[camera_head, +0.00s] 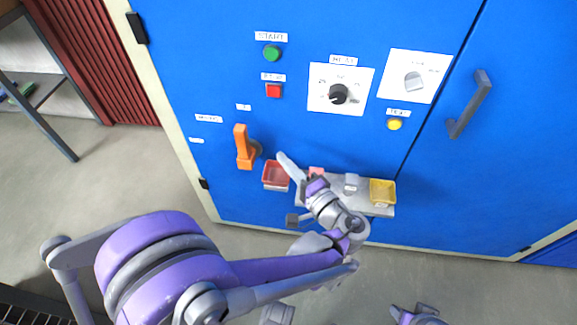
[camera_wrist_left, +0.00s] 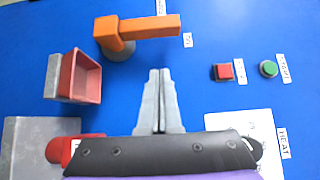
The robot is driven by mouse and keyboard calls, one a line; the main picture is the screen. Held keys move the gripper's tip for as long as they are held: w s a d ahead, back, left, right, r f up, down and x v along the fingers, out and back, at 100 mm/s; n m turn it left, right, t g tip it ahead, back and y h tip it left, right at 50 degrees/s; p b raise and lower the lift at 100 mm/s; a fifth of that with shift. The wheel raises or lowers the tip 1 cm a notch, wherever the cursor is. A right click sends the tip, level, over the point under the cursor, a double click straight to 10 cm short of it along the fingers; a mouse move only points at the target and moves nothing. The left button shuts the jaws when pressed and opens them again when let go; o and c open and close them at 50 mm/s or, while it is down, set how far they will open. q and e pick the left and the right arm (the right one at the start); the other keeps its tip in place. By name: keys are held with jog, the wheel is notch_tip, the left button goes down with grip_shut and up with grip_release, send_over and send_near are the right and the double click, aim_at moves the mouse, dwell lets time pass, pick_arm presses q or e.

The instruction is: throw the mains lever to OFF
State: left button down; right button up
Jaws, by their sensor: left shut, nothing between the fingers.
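The orange mains lever (camera_head: 243,150) is on the blue cabinet front, its handle pointing up from a grey pivot, towards a small label (camera_head: 243,107). Another small label (camera_head: 196,140) is left of the lever; I cannot read either surely. In the left wrist view the lever (camera_wrist_left: 140,27) lies across the top, its handle pointing right. My left gripper (camera_head: 281,156) is shut and empty, to the right of the lever and apart from it. Its fingertips (camera_wrist_left: 159,72) show below the lever in the wrist view. My right gripper (camera_head: 415,314) is partly visible at the bottom edge; its jaws are unclear.
A red bin (camera_head: 275,176) is close below the lever, beside a grey shelf (camera_head: 345,208) with a yellow bin (camera_head: 382,192). Green (camera_head: 271,53) and red (camera_head: 273,90) buttons and a dial (camera_head: 338,94) are above. The cabinet face left of the lever is clear.

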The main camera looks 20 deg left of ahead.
aim_at(244, 147)
pick_arm(q)
jog(key=w+a+b, duration=0.1)
jog(key=w+a, duration=0.1)
jog(key=a, duration=0.6)
jog(key=shift+a, duration=0.4)
pick_arm(e)
jog(key=shift+x, duration=0.9)
jog(key=shift+s, duration=0.25)
